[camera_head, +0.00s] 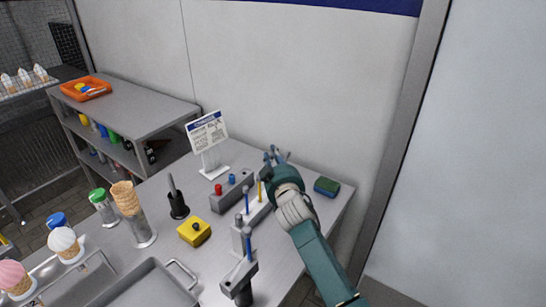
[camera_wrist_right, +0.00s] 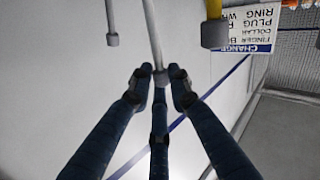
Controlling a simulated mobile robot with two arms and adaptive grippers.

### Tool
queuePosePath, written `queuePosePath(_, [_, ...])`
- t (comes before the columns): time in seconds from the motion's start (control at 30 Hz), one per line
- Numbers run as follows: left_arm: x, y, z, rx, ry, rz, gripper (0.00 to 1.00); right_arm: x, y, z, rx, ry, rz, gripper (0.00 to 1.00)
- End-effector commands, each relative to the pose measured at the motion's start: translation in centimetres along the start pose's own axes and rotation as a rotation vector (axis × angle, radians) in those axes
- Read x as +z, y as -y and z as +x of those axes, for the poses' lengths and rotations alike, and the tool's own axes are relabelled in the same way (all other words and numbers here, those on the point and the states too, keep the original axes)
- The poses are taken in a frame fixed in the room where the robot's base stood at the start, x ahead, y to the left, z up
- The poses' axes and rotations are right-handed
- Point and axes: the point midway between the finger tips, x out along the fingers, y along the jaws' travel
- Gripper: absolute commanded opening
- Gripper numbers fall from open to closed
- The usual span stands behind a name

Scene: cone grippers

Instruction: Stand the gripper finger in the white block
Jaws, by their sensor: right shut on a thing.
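My right gripper (camera_head: 275,155) has dark blue fingers and is above the table's right part, behind the white block (camera_head: 258,213). In the right wrist view its fingertips (camera_wrist_right: 158,88) are closed around the grey-capped end of a pale rod, which I take as the gripper finger (camera_wrist_right: 153,30). Its other end runs out of the frame, and I cannot make it out in the head view. A blue rod (camera_head: 246,200) and a yellow rod (camera_head: 260,190) stand at the white block; the yellow rod also shows in the right wrist view (camera_wrist_right: 214,33). My left gripper is not in view.
A grey block (camera_head: 232,192) with red and blue knobs is left of the white block. A dark post with a grey plate (camera_head: 240,275) carries another blue rod in front. A sign (camera_head: 207,132), yellow box (camera_head: 194,232) and green-topped sponge (camera_head: 327,186) are nearby.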

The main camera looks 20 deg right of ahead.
Motion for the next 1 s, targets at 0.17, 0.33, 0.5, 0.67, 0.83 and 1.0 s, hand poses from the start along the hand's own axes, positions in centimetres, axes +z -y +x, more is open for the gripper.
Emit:
queuePosePath(0.17, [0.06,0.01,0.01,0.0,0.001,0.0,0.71,0.01,-0.01,0.0,0.0,0.0,0.0,0.0])
queuePosePath(0.33, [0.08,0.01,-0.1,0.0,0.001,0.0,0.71,-0.01,0.0,-0.01,0.001,0.001,-0.006,0.0])
queuePosePath(0.5, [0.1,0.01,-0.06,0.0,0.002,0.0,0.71,0.02,0.0,0.0,0.001,0.0,-0.007,0.0])
queuePosePath(0.67, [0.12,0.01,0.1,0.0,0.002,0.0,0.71,0.2,0.06,0.01,0.001,0.001,-0.007,0.0])
queuePosePath(0.83, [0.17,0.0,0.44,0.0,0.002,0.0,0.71,0.58,0.19,0.05,0.001,0.001,-0.007,0.0])
queuePosePath(1.0, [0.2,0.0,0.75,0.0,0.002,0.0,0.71,0.94,0.31,0.08,0.001,0.001,-0.007,0.0])
